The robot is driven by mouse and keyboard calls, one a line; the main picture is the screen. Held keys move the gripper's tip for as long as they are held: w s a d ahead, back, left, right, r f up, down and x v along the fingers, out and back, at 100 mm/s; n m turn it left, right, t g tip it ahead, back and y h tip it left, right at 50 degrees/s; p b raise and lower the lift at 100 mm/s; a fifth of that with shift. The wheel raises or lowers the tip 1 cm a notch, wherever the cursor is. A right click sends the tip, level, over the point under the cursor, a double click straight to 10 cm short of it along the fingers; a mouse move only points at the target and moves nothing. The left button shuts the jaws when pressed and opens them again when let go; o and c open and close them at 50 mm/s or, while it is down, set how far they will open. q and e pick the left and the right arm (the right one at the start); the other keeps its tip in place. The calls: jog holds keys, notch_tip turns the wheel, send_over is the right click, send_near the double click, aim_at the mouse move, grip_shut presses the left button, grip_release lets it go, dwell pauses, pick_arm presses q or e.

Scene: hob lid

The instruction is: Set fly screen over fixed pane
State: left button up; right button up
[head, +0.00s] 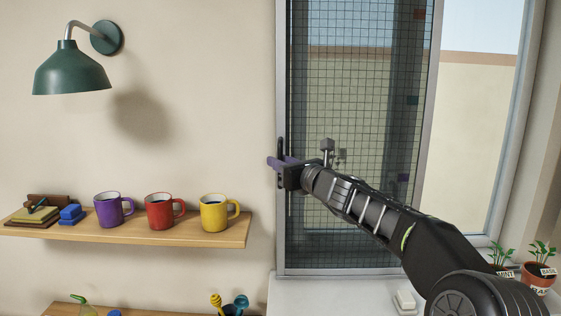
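The fly screen (345,90) is a dark grid mesh panel in a grey frame, standing upright in the left part of the window. It covers the left side, and its right frame edge runs near the middle of the window. My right gripper (279,163) is at the screen's left frame edge, at a dark upright handle (281,147). Its fingers overlap the handle, and I cannot tell whether they are closed on it. My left gripper is out of view. The fixed pane cannot be clearly told apart behind the mesh.
The window's right part (470,130) shows a pale wall and sky without mesh. Potted plants (540,272) stand at the lower right, and a white block (404,302) lies on the sill (330,298). A wooden shelf (130,237) with three mugs is left of the window, below a green lamp (72,72).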

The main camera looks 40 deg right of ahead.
grip_shut()
dwell(1.4)
